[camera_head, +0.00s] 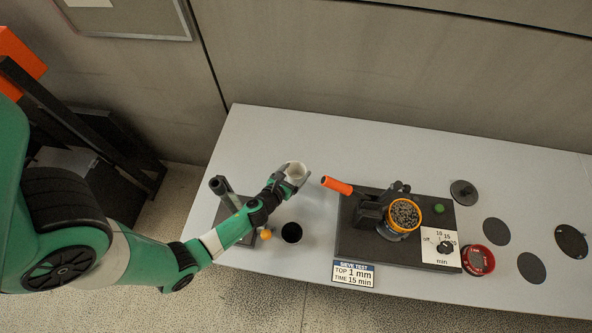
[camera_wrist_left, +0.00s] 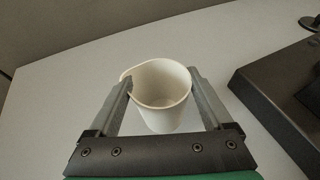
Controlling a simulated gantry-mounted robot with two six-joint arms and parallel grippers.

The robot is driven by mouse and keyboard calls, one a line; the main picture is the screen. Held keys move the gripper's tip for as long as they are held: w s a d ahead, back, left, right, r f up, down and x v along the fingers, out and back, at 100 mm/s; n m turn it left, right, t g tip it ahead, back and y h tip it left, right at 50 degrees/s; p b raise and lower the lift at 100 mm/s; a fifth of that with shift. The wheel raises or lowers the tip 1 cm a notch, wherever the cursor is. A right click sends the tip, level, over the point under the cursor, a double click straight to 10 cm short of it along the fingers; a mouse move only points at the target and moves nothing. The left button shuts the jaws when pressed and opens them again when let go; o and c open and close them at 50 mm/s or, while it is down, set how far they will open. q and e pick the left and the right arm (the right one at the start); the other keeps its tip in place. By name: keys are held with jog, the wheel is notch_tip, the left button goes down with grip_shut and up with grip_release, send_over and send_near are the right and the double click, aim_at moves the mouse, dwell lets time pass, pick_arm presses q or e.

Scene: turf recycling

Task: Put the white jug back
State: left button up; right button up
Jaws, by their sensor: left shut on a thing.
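The white jug (camera_head: 296,171) is at the left part of the table, at the end of my left arm. In the left wrist view the jug (camera_wrist_left: 162,95) is upright and looks empty, with its spout toward the upper left. My left gripper (camera_head: 287,180) is shut on the jug, one finger on each side of it; the fingers (camera_wrist_left: 164,92) also show in the left wrist view. I cannot tell whether the jug's base touches the table. My right gripper is not in view.
The sieve shaker (camera_head: 348,245) stands right of the jug, with an orange handle (camera_head: 337,186) and a sieve of granules (camera_head: 405,214). Dark discs (camera_head: 528,267) lie at the right.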

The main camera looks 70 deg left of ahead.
pick_arm(q)
jog(key=shift+f+b, duration=1.55)
jog(key=shift+f, duration=0.5)
jog(key=shift+f, duration=0.3)
jog(key=o, duration=1.3)
jog(key=p+v, duration=0.1)
jog(key=v, duration=1)
jog(key=shift+s+d, duration=0.2)
jog(key=shift+r, duration=0.15)
